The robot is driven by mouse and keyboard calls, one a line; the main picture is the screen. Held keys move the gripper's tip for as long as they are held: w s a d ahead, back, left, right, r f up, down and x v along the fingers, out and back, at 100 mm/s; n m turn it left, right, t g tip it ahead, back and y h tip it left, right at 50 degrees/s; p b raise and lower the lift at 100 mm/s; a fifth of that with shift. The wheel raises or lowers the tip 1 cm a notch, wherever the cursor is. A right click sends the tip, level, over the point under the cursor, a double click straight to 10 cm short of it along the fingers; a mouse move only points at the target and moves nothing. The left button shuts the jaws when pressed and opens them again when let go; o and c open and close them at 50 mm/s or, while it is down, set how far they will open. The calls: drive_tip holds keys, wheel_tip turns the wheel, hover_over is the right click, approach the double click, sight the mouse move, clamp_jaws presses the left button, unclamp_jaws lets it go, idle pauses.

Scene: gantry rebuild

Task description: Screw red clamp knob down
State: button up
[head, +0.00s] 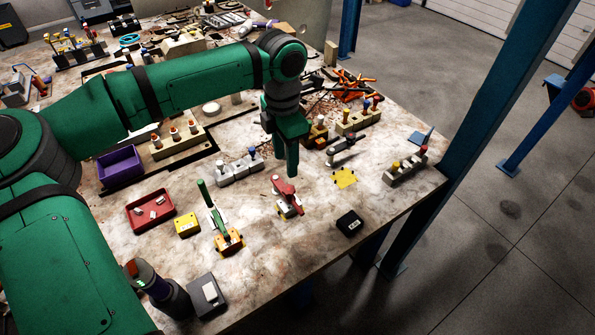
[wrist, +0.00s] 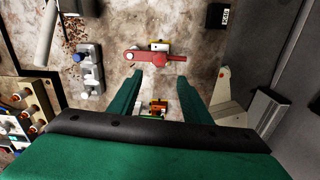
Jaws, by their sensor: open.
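The red clamp (head: 285,188) stands on a small yellow-and-white base near the middle of the table. I cannot tell the knob apart clearly from the rest of the clamp. My gripper (head: 292,173) points down just above the clamp in the head view, partly in front of the table behind it. In the wrist view its two green fingers (wrist: 160,79) are spread and empty, with the red clamp just beyond the tips, apart from them.
A green-handled clamp (head: 217,220) stands to the left. A black box (head: 349,223) lies near the front edge, and a yellow plate (head: 345,178) lies to the right. Bare table surrounds the red clamp.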

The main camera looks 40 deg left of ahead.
sight(287, 190)
wheel_tip(287, 190, down, 11)
drive_tip(key=shift+r, duration=0.15)
idle(0.4)
drive_tip(key=shift+c, duration=0.2)
drive_tip(key=c, duration=0.8)
